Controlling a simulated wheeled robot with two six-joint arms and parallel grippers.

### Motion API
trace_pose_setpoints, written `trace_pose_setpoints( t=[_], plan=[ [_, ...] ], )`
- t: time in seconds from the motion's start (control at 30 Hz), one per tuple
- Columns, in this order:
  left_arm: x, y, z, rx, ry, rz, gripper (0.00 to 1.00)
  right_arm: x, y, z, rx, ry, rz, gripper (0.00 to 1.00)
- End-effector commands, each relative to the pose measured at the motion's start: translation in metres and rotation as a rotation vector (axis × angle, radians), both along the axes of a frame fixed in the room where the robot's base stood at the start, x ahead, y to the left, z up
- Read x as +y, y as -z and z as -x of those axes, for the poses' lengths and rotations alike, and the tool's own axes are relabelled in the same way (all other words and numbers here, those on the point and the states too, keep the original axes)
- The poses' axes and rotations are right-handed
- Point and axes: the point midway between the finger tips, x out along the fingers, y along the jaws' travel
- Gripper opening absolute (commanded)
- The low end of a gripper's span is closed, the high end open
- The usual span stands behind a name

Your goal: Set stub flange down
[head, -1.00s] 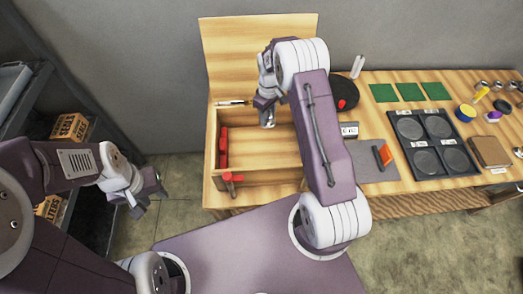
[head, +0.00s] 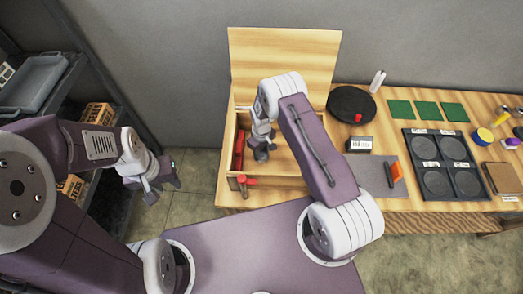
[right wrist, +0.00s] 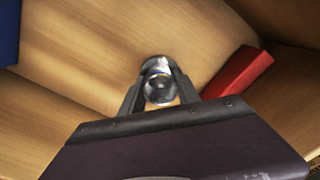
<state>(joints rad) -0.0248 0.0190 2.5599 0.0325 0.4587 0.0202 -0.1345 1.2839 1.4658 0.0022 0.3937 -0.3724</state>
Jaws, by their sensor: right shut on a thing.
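The stub flange (right wrist: 160,86) is a small shiny metal round piece held between the fingertips of my right gripper (right wrist: 160,92) in the right wrist view. In the head view my right gripper (head: 261,150) points down inside the wooden box (head: 288,184), near its left side. Whether the flange touches the box floor I cannot tell. My left gripper (head: 160,182) is open and empty, away from the table at the left.
A red object (head: 239,150) lies along the box's left wall, and a red-handled part (head: 243,181) sits at its front. A round black plate (head: 351,103), a labelled block (head: 359,144) and a black tray (head: 440,165) stand to the right. The box's right interior is partly hidden by my arm.

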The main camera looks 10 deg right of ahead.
Motion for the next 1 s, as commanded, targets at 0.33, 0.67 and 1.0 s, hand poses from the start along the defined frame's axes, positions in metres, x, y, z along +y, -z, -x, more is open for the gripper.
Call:
trace_pose_setpoints(
  t=[0.33,0.67,1.0],
  plan=[
    [0.0,0.002,0.0,0.0,0.0,0.0,0.36,0.0,0.001,0.0,-0.001,0.0,0.0,0.69],
    [0.0,0.002,0.0,0.0,0.0,0.0,0.36,0.0,0.0,-0.001,-0.001,0.0,0.0,0.79],
    [0.0,0.015,0.0,0.0,0.0,0.0,0.36,0.0,-0.051,-0.002,-0.006,0.0,-0.001,0.79]
  ],
)
